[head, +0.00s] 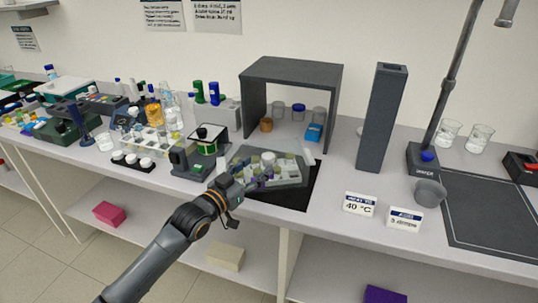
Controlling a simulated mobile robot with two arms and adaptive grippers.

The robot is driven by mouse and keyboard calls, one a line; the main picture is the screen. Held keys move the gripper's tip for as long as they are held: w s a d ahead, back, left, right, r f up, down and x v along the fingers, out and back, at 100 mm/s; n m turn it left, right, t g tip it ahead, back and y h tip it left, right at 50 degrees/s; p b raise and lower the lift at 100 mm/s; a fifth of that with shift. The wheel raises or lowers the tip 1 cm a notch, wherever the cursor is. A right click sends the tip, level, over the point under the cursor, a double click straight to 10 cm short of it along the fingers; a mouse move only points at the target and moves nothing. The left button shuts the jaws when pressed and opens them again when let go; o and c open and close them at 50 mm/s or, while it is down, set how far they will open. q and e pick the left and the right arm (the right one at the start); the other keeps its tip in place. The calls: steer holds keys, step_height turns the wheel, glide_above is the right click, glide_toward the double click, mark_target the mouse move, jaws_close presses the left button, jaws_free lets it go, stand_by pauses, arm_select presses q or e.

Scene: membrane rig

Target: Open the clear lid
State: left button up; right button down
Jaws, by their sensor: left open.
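A low box (290,181) with a clear lid (285,165) lies on a black mat in the middle of the bench. Several pale and yellowish small items show through the lid. The lid appears to lie over the box; I cannot tell whether it is raised at any edge. My left gripper (240,184) is open at the front left of the box, very close to it. Its fingers are small and partly merge with the box, so I cannot tell whether they touch it. My right gripper is not in view.
A dark grey open-fronted shelter (292,68) stands behind the box, with jars and a blue item inside. A tall grey column (383,118) stands to the right. A crowded row of bottles and racks (150,138) fills the left. Card signs (359,204) stand front right.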

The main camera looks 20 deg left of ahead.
mark_target(264, 160)
arm_select(q)
steer(key=x, duration=0.6)
steer(key=shift+w+d+p, duration=0.1)
steer(key=shift+w+p, duration=0.05)
steer(key=shift+p, duration=0.15)
jaws_close()
